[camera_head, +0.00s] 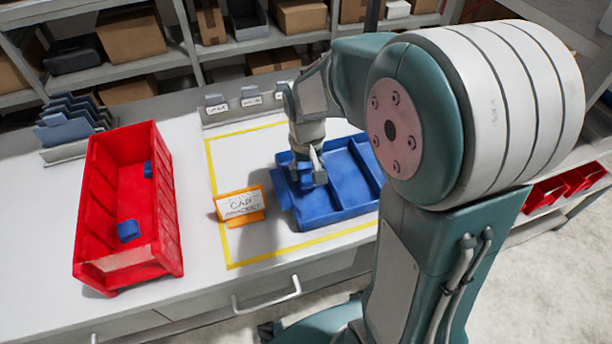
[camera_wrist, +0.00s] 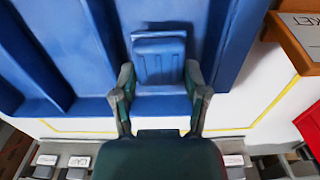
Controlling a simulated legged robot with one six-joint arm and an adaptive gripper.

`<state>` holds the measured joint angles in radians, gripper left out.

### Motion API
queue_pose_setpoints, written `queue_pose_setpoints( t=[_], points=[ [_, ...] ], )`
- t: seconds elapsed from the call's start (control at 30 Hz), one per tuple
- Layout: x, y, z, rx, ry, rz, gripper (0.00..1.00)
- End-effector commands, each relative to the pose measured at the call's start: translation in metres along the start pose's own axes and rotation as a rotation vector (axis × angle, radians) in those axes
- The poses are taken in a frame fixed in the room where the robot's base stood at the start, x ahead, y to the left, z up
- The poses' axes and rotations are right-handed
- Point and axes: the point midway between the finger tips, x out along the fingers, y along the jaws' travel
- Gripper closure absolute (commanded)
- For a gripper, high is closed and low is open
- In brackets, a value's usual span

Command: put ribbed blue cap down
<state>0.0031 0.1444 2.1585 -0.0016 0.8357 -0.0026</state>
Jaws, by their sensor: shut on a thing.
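The ribbed blue cap (camera_wrist: 160,60) is between my gripper's fingers in the wrist view, with ridges on its face. My gripper (camera_wrist: 160,82) is shut on it. In the head view my gripper (camera_head: 308,174) is over the left compartment of the blue tray (camera_head: 318,219), and the cap is hard to tell from the tray there. In the wrist view the cap lies within a compartment of the tray (camera_wrist: 85,108), between its dividers. I cannot tell whether it touches the tray floor.
An orange-framed sign (camera_head: 240,206) stands just left of the tray. A red bin (camera_head: 130,262) further left holds two blue pieces (camera_head: 128,231). Small labelled holders (camera_head: 250,97) stand behind the tray. Yellow tape (camera_head: 215,180) outlines the area. The tray's middle compartment looks empty.

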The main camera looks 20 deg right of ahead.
Motion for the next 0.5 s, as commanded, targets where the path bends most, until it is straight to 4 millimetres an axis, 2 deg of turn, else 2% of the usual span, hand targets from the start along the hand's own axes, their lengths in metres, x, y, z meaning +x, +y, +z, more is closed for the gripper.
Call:
queue_pose_setpoints(
  t=[0.1,0.2,0.5],
  points=[
    [0.020,0.000,0.002,0.000,-0.006,0.000,0.66],
    [0.028,0.000,0.002,0.000,-0.004,0.000,0.66],
    [0.029,0.000,0.002,0.000,-0.002,0.000,0.66]
  ],
)
